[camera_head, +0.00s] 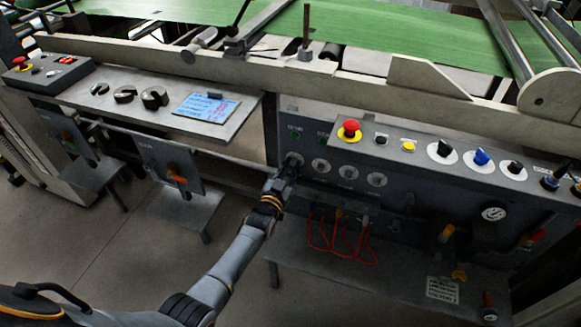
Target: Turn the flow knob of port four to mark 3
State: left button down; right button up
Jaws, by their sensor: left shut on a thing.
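The port numbers and the marks around the dials are too small to read. My right gripper is not in view.
Red hoses (340,245) hang below the knobs, above a grey shelf (330,285). A red emergency button (349,128) and several switches sit on the sloping top. A clipboard (207,107) lies on the left console.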

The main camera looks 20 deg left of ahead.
pick_arm(q)
jog(key=shift+s+f, duration=0.1)
jog(key=shift+f, duration=0.05)
dwell(0.3)
jog(key=c, duration=1.2)
grip_release()
jog(key=s, duration=1.2)
jog(key=shift+a, duration=0.4)
